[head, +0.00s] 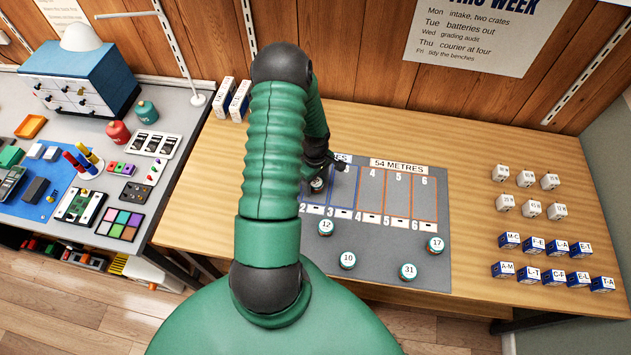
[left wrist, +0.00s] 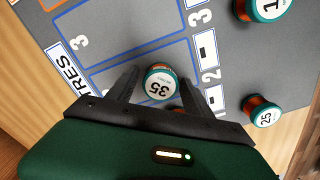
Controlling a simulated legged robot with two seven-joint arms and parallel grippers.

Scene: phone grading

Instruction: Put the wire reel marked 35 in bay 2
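The wire reel marked 35 (left wrist: 160,83) has a white top with a green rim. It stands between the two fingers of my left gripper (left wrist: 158,76) in the left wrist view, with mat showing between it and the fingers. The gripper looks open around it. In the head view my left gripper (head: 328,166) points down over the blue-outlined bays, and a reel top (head: 318,184) shows just under it. My arm hides part of these bays. My right gripper is not in view.
Reels marked 12 (head: 325,227), 10 (head: 347,260), 31 (head: 408,271) and 17 (head: 435,245) stand on the grey mat (head: 385,240). A reel marked 25 (left wrist: 262,112) is near bay 2. Orange bays under "54 METRES" look empty. Small boxes (head: 528,274) stand at right.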

